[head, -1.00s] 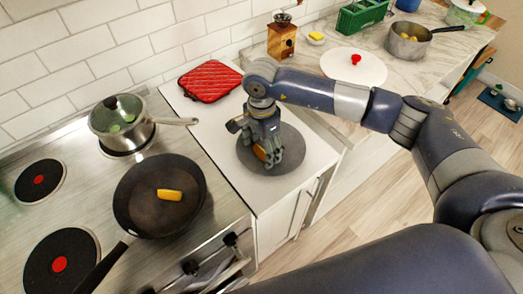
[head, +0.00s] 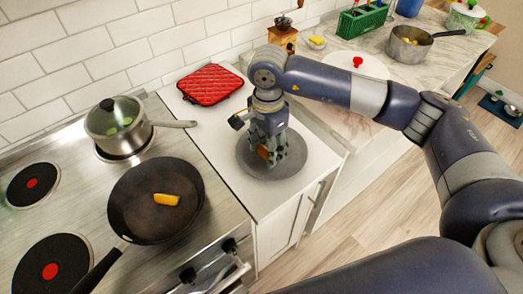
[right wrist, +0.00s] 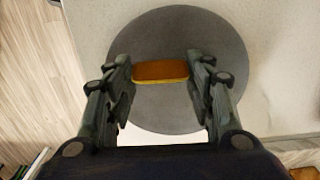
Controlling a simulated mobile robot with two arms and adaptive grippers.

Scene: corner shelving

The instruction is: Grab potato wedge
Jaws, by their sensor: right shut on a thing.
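A brown-orange potato wedge (right wrist: 161,72) is between the two fingers of my right gripper (right wrist: 160,80) in the right wrist view. The gripper is shut on its two ends. In the head view the right gripper (head: 270,155) points down over a round grey plate (head: 292,168), and the fingers partly hide the wedge (head: 263,152). I cannot tell whether the wedge touches the plate. Another yellow wedge (head: 166,199) lies in the black frying pan (head: 130,212) on the stove. My left gripper is not in view.
A lidded pot (head: 118,128) stands on the stove behind the pan. A red quilted pad (head: 210,84) lies behind the plate. Further right are a wooden grinder (head: 282,38), a small dish with a yellow thing (head: 317,42) and an open pot (head: 408,48).

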